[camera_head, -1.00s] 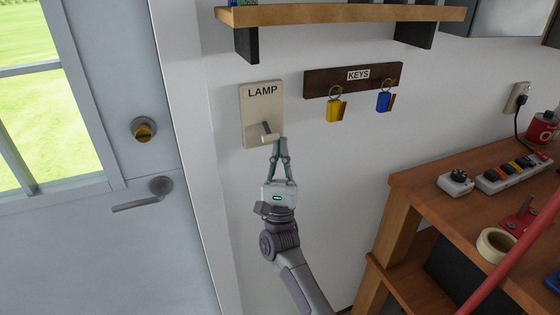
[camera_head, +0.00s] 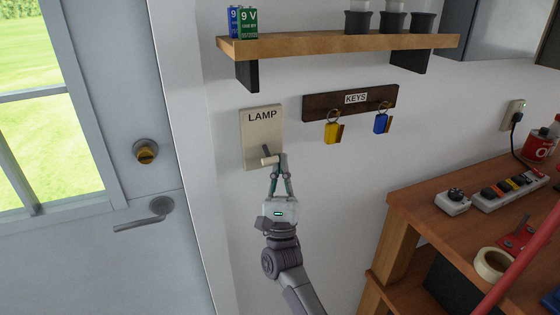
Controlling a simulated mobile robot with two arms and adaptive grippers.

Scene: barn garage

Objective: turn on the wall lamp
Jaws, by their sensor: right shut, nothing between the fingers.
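The wall lamp switch is a cream plate (camera_head: 261,130) labelled LAMP on the white wall. Its lever (camera_head: 267,158) sticks out from the lower part of the plate and points down, with a pale crossbar at its end. My right gripper (camera_head: 281,160) is shut and empty. Its fingertips are at the right end of the crossbar, just below and right of it; I cannot tell whether they touch it. The lamp itself is not in view. My left gripper is not in view.
A key rack (camera_head: 350,103) with a yellow and a blue key hangs right of the plate. A wooden shelf (camera_head: 338,45) is above. A wooden workbench (camera_head: 425,205) stands at the right, and a door (camera_head: 130,190) is at the left.

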